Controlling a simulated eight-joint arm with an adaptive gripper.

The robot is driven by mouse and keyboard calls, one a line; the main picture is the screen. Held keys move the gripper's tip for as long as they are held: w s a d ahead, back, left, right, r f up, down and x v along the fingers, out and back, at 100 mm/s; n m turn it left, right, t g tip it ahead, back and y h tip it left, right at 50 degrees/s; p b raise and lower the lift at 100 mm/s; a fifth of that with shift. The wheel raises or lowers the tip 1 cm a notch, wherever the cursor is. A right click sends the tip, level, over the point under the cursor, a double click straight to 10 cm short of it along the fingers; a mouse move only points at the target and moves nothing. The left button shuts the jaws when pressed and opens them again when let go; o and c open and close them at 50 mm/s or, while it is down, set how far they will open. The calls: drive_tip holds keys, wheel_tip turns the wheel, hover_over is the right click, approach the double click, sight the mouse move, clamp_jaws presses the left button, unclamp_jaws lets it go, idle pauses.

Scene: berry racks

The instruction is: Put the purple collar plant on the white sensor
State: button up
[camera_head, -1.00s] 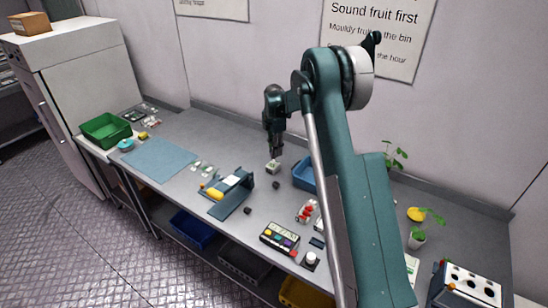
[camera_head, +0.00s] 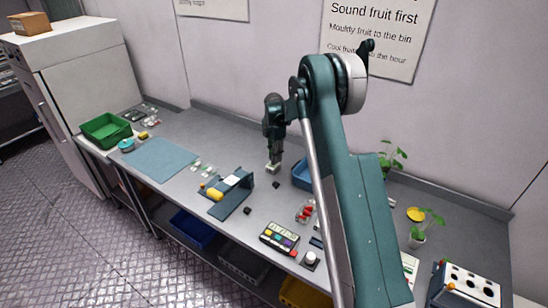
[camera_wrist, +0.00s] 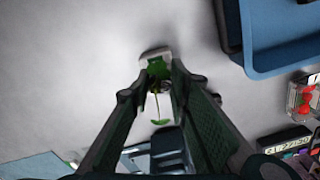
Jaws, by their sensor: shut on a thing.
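My gripper (camera_head: 274,164) is low over the middle of the table, at a small pale block (camera_head: 273,171). In the wrist view my gripper (camera_wrist: 162,86) has its fingers closed in around a small green leafy thing (camera_wrist: 157,70), with the pale block (camera_wrist: 150,52) just beyond the tips. I cannot tell whether the block is lifted or rests on the table. Another leafy plant (camera_head: 392,160) is partly hidden by my arm. No purple collar can be made out. A round white knob-like device (camera_head: 311,258) sits near the front edge; I cannot tell if it is the sensor.
A blue bin (camera_head: 302,173) stands close right of my gripper, partly behind my arm. A teal stand with a yellow item (camera_head: 215,194) is at the left front. A panel of coloured buttons (camera_head: 280,238) and a red fruit punnet (camera_head: 305,211) lie to the right. A blue mat (camera_head: 158,158) lies left.

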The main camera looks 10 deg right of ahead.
drive_tip(key=shift+f, duration=0.2)
drive_tip(key=o, duration=0.8)
drive_tip(key=shift+r, duration=0.25)
wheel_tip(320, 180, up, 12)
drive_tip(key=shift+b, duration=0.4)
drive_tip(key=shift+r, duration=0.1)
idle(0.4)
